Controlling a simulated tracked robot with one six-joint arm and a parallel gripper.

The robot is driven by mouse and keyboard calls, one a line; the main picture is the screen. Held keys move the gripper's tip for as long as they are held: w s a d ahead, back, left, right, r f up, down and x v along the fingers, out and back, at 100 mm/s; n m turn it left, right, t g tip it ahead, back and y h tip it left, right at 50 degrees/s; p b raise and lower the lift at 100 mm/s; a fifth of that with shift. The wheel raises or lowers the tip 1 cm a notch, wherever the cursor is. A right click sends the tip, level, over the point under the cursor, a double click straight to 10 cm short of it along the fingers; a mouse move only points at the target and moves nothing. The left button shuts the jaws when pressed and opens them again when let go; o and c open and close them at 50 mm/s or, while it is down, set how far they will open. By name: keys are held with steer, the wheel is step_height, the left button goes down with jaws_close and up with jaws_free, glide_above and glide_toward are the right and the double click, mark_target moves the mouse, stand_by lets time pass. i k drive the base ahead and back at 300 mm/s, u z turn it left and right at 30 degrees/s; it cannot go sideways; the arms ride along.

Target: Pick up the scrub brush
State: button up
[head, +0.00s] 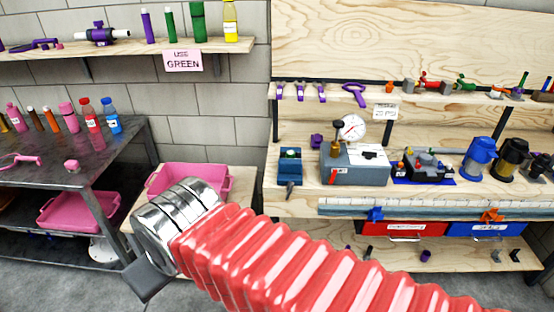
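I cannot make out a scrub brush for certain. A pink long-handled tool (22,160) lies on the dark metal table at the left edge, partly cut off; it is too small to tell whether it is the brush. My arm in its red ribbed sleeve reaches from the lower right toward the left. My gripper (147,281) is the dark grey part below the silver wrist, low at the left, in front of the wooden stand and apart from the table. Its fingertips do not show clearly, so its opening cannot be told. I see nothing held in it.
A pink tub (215,181) stands behind my wrist, partly hidden. Another pink tub (75,213) sits on the table's lower shelf. Several bottles, including a red-capped one (90,115), stand on the table (50,154). A wooden workbench (300,196) with equipment fills the right. Grey floor shows below left.

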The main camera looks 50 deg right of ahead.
mark_target(317, 138)
steer(key=z, duration=1.3)
